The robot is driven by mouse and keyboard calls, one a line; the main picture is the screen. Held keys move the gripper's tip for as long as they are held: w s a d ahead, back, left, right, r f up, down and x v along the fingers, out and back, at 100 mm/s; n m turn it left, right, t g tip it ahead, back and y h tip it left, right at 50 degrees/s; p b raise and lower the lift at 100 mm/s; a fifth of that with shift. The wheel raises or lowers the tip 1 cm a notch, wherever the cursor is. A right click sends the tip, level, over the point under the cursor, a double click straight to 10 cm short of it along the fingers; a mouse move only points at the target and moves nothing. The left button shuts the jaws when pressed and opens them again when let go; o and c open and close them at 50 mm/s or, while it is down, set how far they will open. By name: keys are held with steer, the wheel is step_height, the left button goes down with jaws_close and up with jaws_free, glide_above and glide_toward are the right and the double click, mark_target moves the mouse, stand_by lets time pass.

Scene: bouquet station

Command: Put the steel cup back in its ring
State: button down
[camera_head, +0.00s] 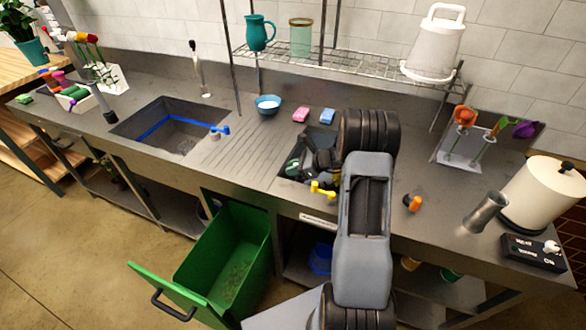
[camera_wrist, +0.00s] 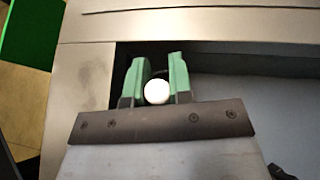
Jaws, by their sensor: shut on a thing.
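A steel cup (camera_head: 486,212) stands on the right part of the counter, left of the paper roll. It slants in the picture much as the roll does, so it seems upright. I cannot make out its ring. My gripper (camera_head: 293,166) is far to the left of the cup, low at a dark recess in the counter. In the wrist view its green fingers (camera_wrist: 158,88) are shut on a small round white thing (camera_wrist: 157,92). The rest of that thing is hidden, so I cannot tell what it is.
The paper roll (camera_head: 545,193) and a black switch box (camera_head: 534,252) stand near the cup. An orange-topped object (camera_head: 413,202) sits between my arm and the cup. A flower rack (camera_head: 463,148) is behind. An open green bin (camera_head: 228,262) is below the counter.

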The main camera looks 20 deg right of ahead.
steer(key=shift+f, duration=0.3)
steer(key=shift+f+b, duration=0.45)
steer(key=shift+b, duration=0.2)
steer(key=shift+f+b, duration=0.3)
steer(key=shift+f, duration=0.05)
steer(key=shift+f, duration=0.25)
stand_by(0.4)
steer(key=c, duration=0.9)
jaws_free()
steer(key=shift+c, duration=0.2)
steer(key=b+v, duration=0.1)
steer(key=v, duration=1.2)
steer(key=shift+s+d+r, duration=0.2)
steer(key=shift+d, duration=0.15)
